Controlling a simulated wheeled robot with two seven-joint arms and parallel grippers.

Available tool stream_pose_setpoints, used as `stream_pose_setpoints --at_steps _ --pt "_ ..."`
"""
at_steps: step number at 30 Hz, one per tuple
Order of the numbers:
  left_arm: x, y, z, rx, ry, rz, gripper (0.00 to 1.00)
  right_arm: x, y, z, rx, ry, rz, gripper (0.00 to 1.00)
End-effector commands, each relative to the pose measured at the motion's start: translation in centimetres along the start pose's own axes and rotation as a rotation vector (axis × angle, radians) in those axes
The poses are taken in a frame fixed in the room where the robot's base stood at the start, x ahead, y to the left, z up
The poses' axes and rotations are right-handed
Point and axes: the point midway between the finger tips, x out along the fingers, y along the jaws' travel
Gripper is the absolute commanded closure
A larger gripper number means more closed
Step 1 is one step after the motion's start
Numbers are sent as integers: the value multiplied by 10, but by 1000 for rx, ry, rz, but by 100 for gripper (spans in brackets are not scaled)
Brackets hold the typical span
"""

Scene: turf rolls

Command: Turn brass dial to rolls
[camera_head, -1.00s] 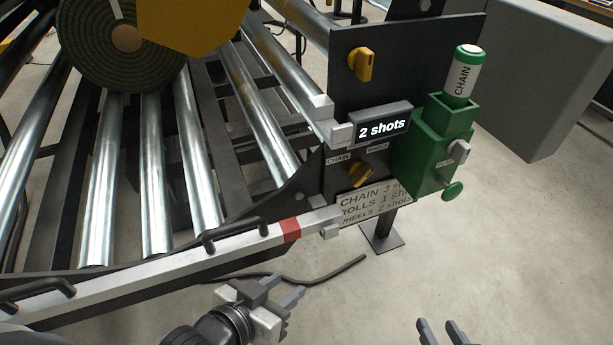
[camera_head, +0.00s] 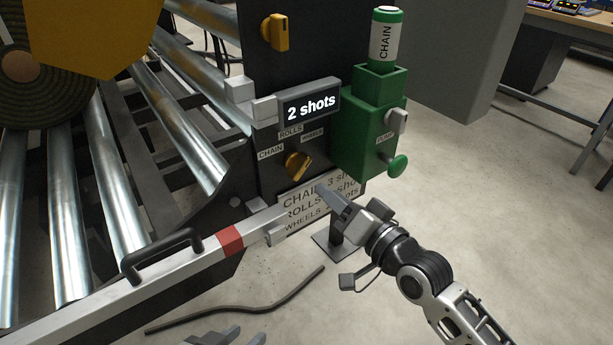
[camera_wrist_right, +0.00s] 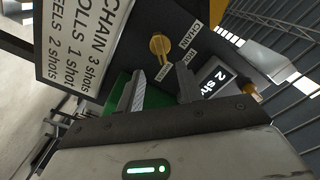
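The brass dial (camera_head: 298,164) is a yellow knob on the dark panel, below the "2 shots" display (camera_head: 311,104). Labels CHAIN (camera_head: 270,152), ROLLS (camera_head: 291,131) and WHEELS (camera_head: 312,135) sit around its upper side. Its grip slants toward the upper right; I cannot tell for sure which label it marks. My right gripper (camera_head: 328,196) is just below and right of the dial, in front of the sign. In the right wrist view its fingers (camera_wrist_right: 160,86) are apart and empty, with the dial (camera_wrist_right: 159,45) beyond them. My left gripper (camera_head: 238,337) shows only its open fingertips at the bottom edge.
A second yellow knob (camera_head: 276,32) is higher on the panel. A green pump (camera_head: 366,130) holding a CHAIN cartridge (camera_head: 386,38) stands right of the dial. The shots sign (camera_head: 300,208) and the rail with a red band (camera_head: 231,240) are below.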

Motion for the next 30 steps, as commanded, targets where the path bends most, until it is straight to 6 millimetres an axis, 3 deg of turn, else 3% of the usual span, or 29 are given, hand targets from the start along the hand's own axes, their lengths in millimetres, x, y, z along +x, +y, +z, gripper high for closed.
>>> stream_pose_setpoints --at_steps 6,12,25,26,30 --pt "12 -1 12 -1 -25 11 64 48 1 1 -1 1 -1 64" --pt "17 -1 14 -1 -24 17 64 76 0 1 -2 0 -1 64" --pt "14 1 9 3 0 21 64 86 0 1 -2 -1 1 64" --pt "14 1 9 3 -1 21 64 86 0 1 -2 -1 1 66" --pt "14 2 10 3 -2 21 64 86 0 1 -2 -1 1 100"
